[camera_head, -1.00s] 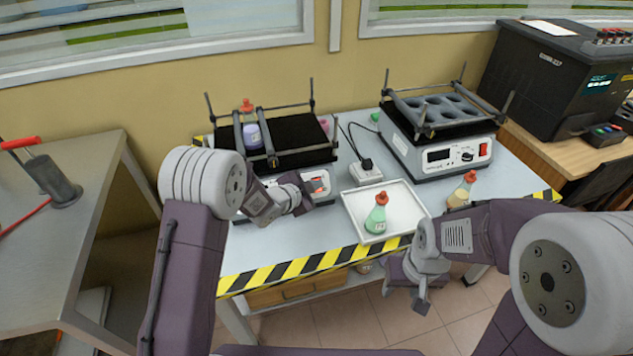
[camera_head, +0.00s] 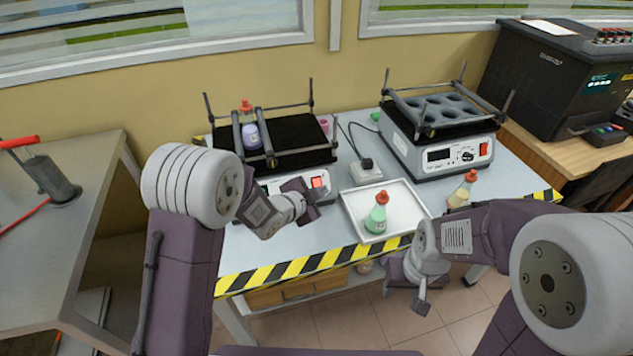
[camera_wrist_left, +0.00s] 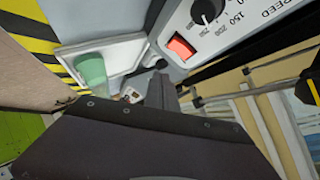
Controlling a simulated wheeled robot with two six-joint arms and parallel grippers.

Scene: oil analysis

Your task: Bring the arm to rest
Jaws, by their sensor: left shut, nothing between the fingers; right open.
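My left gripper (camera_head: 307,197) is shut and empty, just in front of the left shaker's control panel, near its lit red switch (camera_head: 318,182). In the left wrist view the dark gripper (camera_wrist_left: 160,95) covers the lower middle, with the red switch (camera_wrist_left: 181,48) and a speed knob beyond it. My right gripper (camera_head: 408,292) hangs in front of the table's striped front edge, over the floor. It is open and holds nothing that I can see.
A white tray (camera_head: 408,197) bears a green flask (camera_head: 376,218). A yellowish flask (camera_head: 460,195) stands right of it. The left shaker (camera_head: 300,135) carries a purple flask (camera_head: 251,136). The right shaker (camera_head: 440,155) has an empty rack. A striped edge (camera_head: 300,267) borders the table.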

